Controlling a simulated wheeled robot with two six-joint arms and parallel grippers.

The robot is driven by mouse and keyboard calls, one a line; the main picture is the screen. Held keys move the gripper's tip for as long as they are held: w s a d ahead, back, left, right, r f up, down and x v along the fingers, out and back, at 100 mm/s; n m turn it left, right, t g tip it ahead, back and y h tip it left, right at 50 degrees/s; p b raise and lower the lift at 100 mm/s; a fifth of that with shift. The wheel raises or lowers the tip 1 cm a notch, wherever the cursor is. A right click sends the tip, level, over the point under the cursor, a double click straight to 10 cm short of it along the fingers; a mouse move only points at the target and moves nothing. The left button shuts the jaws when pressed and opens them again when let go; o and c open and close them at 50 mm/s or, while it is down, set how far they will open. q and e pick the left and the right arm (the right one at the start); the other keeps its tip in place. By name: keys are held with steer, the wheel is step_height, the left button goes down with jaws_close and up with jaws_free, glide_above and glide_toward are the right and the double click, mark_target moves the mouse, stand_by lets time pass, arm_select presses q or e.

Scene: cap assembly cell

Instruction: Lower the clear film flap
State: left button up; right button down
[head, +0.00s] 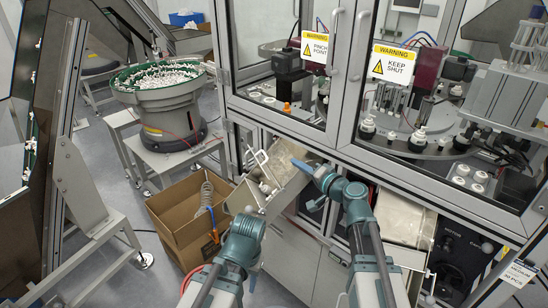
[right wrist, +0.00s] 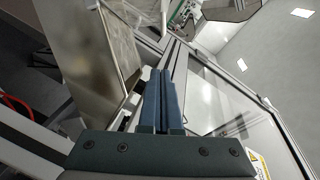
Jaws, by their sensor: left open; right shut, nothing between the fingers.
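A cloudy, see-through sheet, seemingly the clear film flap (head: 268,184), shows at the tilted-out bin under the left cabinet door.
A cardboard box (head: 168,212) with a coiled hose stands on the floor at left. Glass cabinet doors (head: 280,110) with warning signs are shut above. A bowl feeder (head: 168,85) stands behind on the left.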

steer(key=d, duration=0.2)
steer(key=b, duration=0.3)
glide_above(272, 176)
steer(key=w, duration=0.1)
steer(key=shift+f, duration=1)
steer(key=shift+w+d+m+t, duration=0.1)
steer(key=shift+d+m+t, duration=0.2)
steer(key=shift+d+m, duration=0.1)
steer(key=shift+a, duration=0.1)
steer(key=shift+a+n+p, duration=0.2)
steer(key=shift+n+p, duration=0.1)
